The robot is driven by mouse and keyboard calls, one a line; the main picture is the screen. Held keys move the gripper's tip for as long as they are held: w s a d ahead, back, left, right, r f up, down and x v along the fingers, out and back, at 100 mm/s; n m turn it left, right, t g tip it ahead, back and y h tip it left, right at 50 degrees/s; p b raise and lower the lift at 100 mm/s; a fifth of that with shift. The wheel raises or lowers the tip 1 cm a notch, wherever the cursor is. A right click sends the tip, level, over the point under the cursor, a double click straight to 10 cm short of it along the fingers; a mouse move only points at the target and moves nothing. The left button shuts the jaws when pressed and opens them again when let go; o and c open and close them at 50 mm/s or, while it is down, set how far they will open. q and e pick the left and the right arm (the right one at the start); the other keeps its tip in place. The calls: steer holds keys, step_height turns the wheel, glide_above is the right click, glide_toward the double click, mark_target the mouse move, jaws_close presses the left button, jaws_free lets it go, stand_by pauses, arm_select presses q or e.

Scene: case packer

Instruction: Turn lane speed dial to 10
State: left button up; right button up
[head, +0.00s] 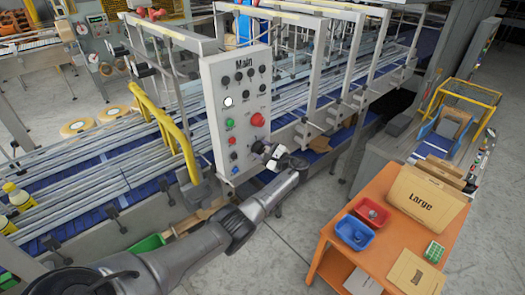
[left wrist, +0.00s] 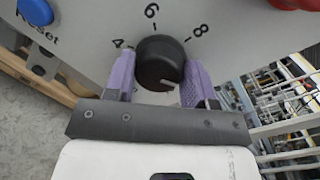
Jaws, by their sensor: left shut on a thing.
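The lane speed dial (left wrist: 160,60) is a round black knob on the grey control panel in the left wrist view. The numbers 4, 6 and 8 show around it; the rest of the scale is hidden by my gripper. A short pale mark shows on the knob's lower right edge, towards my gripper and away from the visible numbers. My left gripper (left wrist: 158,76) is shut on the dial, one purple finger on each side. In the head view my left gripper (head: 262,152) is at the lower right of the panel headed "Main" and covers the dial. My right gripper is out of view.
The "Main" panel (head: 238,75) carries several black knobs, a red emergency button (head: 257,120) and a green button (head: 229,124). A blue Reset button (left wrist: 36,11) is left of the dial. A yellow bar (head: 165,120) and conveyor rails stand left; an orange table (head: 385,190) stands right.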

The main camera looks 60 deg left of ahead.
arm_select(q)
steer(key=o, duration=0.9)
steer(key=b+v, duration=0.3)
steer(key=v, duration=1)
steer(key=shift+w+d+b, duration=0.15)
steer(key=shift+d+b, duration=0.25)
